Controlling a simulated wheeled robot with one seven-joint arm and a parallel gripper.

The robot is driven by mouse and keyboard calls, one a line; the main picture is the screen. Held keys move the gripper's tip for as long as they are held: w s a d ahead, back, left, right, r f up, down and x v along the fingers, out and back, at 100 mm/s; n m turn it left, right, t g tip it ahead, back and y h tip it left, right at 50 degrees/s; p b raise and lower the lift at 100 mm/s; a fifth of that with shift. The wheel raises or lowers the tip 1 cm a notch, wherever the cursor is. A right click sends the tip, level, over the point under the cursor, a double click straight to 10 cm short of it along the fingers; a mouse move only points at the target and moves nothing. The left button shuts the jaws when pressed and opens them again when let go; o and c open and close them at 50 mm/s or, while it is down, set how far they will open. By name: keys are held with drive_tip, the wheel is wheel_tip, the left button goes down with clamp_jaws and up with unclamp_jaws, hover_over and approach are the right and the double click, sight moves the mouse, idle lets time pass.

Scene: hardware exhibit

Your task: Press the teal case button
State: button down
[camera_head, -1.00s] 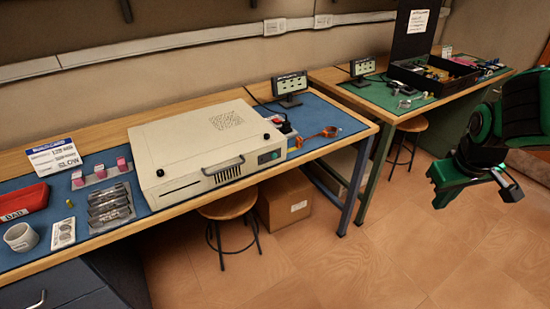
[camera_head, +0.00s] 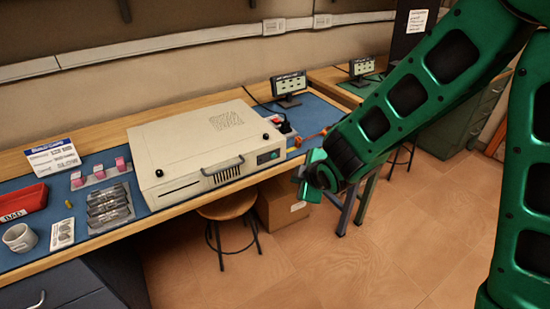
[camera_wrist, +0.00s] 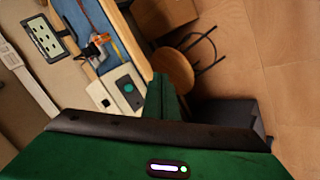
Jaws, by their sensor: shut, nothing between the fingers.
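A beige case (camera_head: 205,150) lies on the blue mat of the workbench. The teal button (camera_head: 274,155) sits in a dark panel at the right end of its front face. It also shows in the wrist view as a teal disc (camera_wrist: 128,88) on a dark plate. My gripper (camera_head: 301,186) is shut and empty, in front of the bench, below and right of the button in the head view. In the wrist view its green fingers (camera_wrist: 164,98) appear right of the button. A gap seems to separate them; the exact distance is unclear.
A carry handle (camera_head: 223,168) sticks out of the case front. A stool (camera_head: 230,207) and a cardboard box (camera_head: 282,203) stand beneath the bench. A small monitor (camera_head: 289,84) stands behind the case. An orange item (camera_wrist: 98,40) lies on the mat nearby.

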drive_tip(key=shift+w, duration=0.1)
drive_tip(key=w+a, duration=0.4)
drive_tip(key=w, duration=0.3)
drive_tip(key=shift+a, duration=0.4)
drive_tip(key=shift+w+a+r, duration=0.1)
drive_tip(key=shift+w+a, duration=0.35)
drive_tip(key=shift+w, duration=0.25)
idle(2.8)
drive_tip(key=shift+s, duration=0.1)
drive_tip(key=shift+s+d, duration=0.45)
drive_tip(key=shift+s, duration=0.15)
idle(0.3)
drive_tip(key=shift+s+d, duration=0.7)
drive_tip(key=shift+s, duration=0.35)
drive_tip(key=shift+s+d, duration=0.7)
drive_tip(key=shift+s, duration=0.35)
drive_tip(key=shift+d, duration=0.1)
